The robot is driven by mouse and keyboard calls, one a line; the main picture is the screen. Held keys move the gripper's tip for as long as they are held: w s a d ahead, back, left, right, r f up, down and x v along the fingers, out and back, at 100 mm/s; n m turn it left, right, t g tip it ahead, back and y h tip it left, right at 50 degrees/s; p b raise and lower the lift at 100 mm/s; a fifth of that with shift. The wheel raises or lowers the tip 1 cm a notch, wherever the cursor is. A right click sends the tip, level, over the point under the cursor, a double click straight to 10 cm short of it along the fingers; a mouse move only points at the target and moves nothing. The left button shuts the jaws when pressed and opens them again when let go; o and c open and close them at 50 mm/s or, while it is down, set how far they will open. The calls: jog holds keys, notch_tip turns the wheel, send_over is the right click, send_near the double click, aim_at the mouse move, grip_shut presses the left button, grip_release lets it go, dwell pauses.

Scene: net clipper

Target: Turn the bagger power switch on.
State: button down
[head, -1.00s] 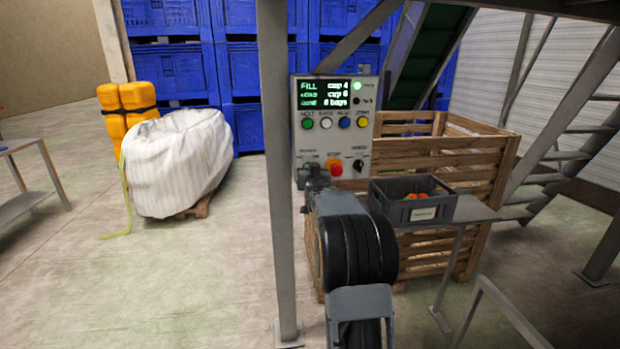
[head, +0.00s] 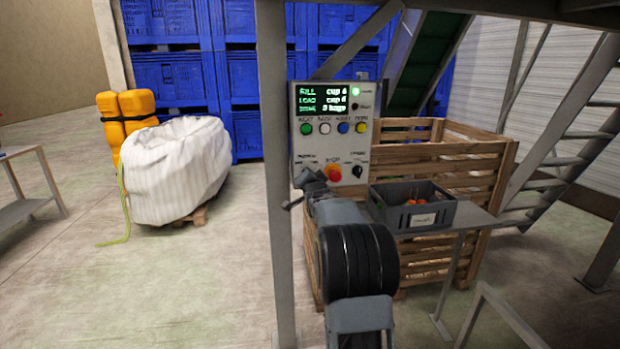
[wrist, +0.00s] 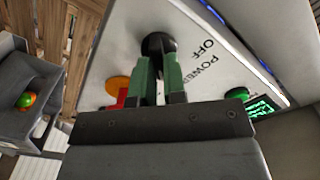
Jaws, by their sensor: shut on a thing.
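In the wrist view the black round power switch (wrist: 158,44) is on the panel face (wrist: 190,25), beside printed "OFF" and "POWER" labels. My gripper (wrist: 158,68) has its green fingers closed on the switch, one on each side. Which way the switch points is hidden by the fingers. In the head view my gripper (head: 306,180) is at the panel's lower left and covers the switch.
A red stop button (head: 334,173) on a yellow base and a black speed knob (head: 358,171) sit to the right. A grey crate (head: 413,218) with orange things stands on a shelf close to my arm. The steel post (head: 276,200) is close at left.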

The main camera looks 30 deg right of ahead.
jog(key=shift+r, duration=0.1)
dwell(0.4)
jog(key=c, duration=1.2)
grip_release()
jog(key=b+v, duration=0.1)
jog(key=v, duration=1.2)
jog(key=shift+s+a, duration=0.15)
jog(key=shift+s, duration=0.25)
